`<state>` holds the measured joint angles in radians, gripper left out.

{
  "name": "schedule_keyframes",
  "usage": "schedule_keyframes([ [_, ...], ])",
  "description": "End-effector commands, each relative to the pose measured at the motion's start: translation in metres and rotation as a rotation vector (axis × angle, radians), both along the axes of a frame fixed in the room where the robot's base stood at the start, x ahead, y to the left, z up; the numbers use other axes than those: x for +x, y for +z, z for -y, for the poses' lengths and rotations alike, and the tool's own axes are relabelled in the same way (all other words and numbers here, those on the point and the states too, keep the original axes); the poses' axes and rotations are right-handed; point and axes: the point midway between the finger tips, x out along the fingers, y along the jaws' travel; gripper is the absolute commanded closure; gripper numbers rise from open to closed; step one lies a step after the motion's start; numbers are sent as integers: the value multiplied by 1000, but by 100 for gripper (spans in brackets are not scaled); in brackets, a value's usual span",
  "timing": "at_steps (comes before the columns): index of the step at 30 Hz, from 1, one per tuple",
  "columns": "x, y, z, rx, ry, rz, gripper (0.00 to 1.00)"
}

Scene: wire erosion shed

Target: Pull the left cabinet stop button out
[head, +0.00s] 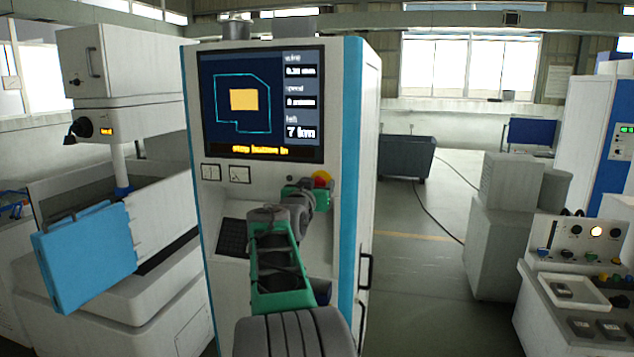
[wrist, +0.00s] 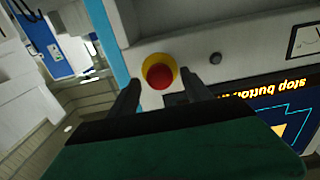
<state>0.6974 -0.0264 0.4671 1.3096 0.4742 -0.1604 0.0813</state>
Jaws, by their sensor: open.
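The left cabinet (head: 347,150) stands in front of me, white with blue edges and a screen (head: 262,105). The screen's bottom line reads "stop button in". The stop button (head: 322,178) is a red cap on a yellow round base, below the screen's right end. It also shows in the wrist view as a red cap (wrist: 159,76) with its yellow ring around it. My gripper (wrist: 162,92) is open, with one dark finger on each side of the button in that view. I cannot tell whether the fingers touch it. In the head view my arm partly hides the button.
A small dark round part (wrist: 215,58) and a white gauge (wrist: 304,42) sit on the same panel. A keypad (head: 232,237) is below left. A machine with a blue door (head: 85,257) stands at left, a control console (head: 575,285) at right. Floor between is clear.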

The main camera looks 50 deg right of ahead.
Motion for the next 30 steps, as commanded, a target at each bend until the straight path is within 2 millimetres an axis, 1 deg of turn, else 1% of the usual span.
schedule_keyframes([
  [3, 0, 0, 0, 0, 0, 0, 43],
  [4, 0, 0, -1, 0, 1, 0, 45],
  [24, 0, 0, -1, 0, 2, 0, 100],
  [30, 1, 0, -1, 0, 2, 1, 100],
])
